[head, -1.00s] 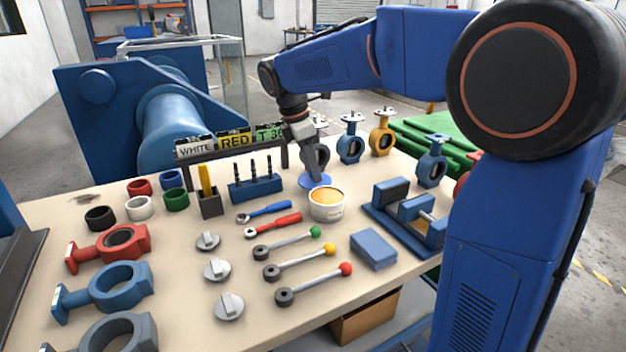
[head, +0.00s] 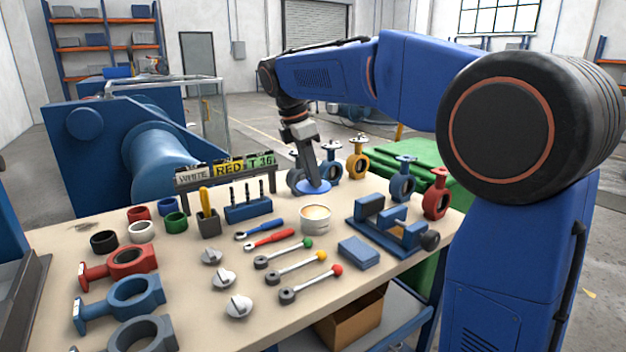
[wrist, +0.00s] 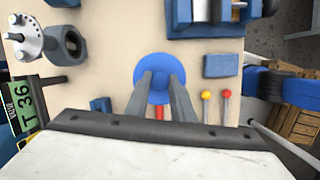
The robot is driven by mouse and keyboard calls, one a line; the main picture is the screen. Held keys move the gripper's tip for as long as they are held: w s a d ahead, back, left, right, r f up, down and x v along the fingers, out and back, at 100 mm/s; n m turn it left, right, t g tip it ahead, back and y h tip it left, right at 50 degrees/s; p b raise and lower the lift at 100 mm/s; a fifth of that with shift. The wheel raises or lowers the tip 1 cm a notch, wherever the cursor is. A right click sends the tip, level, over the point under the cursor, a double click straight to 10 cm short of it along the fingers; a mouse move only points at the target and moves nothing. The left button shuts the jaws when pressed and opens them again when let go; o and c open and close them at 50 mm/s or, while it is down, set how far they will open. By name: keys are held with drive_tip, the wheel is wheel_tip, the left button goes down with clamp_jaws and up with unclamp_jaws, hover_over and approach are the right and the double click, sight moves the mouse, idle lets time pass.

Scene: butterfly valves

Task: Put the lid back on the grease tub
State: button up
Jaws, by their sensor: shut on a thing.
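The grease tub (head: 315,222) is a small white tub, open at the top, with tan grease inside, standing on the bench. The blue round lid (head: 314,188) is in my gripper (head: 312,180), apart from the tub and above its rim in the head view. The lid looks roughly level. In the wrist view my gripper's fingers (wrist: 159,80) are closed at the middle of the blue lid (wrist: 151,93). The tub does not show in the wrist view; the lid and fingers may cover it.
A blue wrench (head: 262,229) and a red wrench (head: 270,240) lie left of the tub. Knobbed levers (head: 296,266) lie in front. A blue block (head: 358,252) and a blue vise (head: 392,222) are to the right. Valves (head: 358,160) stand behind.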

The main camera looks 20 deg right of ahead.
sight(311, 187)
drive_tip(key=shift+s, duration=0.4)
drive_tip(key=shift+a+x, duration=0.25)
drive_tip(key=shift+x, duration=0.75)
drive_tip(key=shift+a+x, duration=0.2)
drive_tip(key=shift+x, duration=0.8)
drive_tip(key=shift+a+x, duration=0.25)
drive_tip(key=shift+x, duration=0.75)
drive_tip(key=shift+s+f, duration=0.1)
drive_tip(key=shift+f, duration=0.3)
drive_tip(key=o, duration=1.1)
drive_tip(key=shift+o, duration=0.5)
drive_tip(key=o, duration=0.4)
drive_tip(key=shift+c, duration=0.2)
drive_tip(key=shift+r, duration=0.1)
